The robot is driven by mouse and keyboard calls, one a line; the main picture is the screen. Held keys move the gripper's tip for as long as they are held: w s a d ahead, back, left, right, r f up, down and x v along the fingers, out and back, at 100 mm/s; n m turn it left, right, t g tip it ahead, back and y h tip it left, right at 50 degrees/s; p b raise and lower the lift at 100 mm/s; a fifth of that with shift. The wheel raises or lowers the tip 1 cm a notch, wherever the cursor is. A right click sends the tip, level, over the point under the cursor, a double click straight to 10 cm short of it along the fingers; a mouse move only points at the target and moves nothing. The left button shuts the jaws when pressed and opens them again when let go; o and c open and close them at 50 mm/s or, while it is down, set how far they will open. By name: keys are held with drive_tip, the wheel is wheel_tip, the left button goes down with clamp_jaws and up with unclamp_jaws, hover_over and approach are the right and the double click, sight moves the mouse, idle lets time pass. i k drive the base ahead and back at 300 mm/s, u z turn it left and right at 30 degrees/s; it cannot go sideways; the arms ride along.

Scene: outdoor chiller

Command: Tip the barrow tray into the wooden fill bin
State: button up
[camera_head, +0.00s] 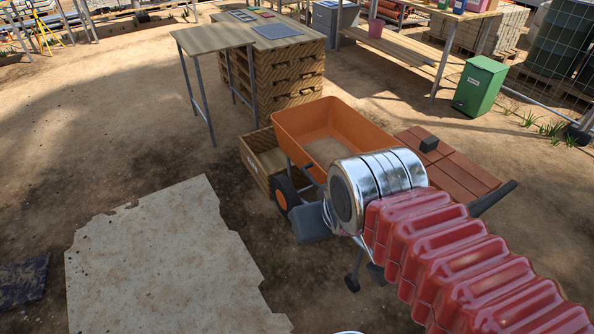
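The orange barrow tray (292,127) is in the middle of the view, upright, with a sandy-coloured bottom or load inside. Its black wheel with an orange hub (284,197) shows at the left, and a dark handle grip (492,198) sticks out at the right. My red ribbed arm and silver joint cover the tray's near right side. A grey block at the arm's end, likely part of my gripper (312,222), is beside the wheel; its fingers cannot be made out.
Reddish-brown slabs (458,172) with a small dark block lie right of the tray. A pale ragged sheet (165,262) lies on the ground at left. A pallet-stack table (288,76) stands behind; a green bin (480,86) is at upper right. Bare dirt is open at left.

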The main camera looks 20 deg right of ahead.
sight(295, 127)
drive_tip(key=u, duration=0.4)
drive_tip(key=i, duration=0.85)
drive_tip(key=u, duration=0.45)
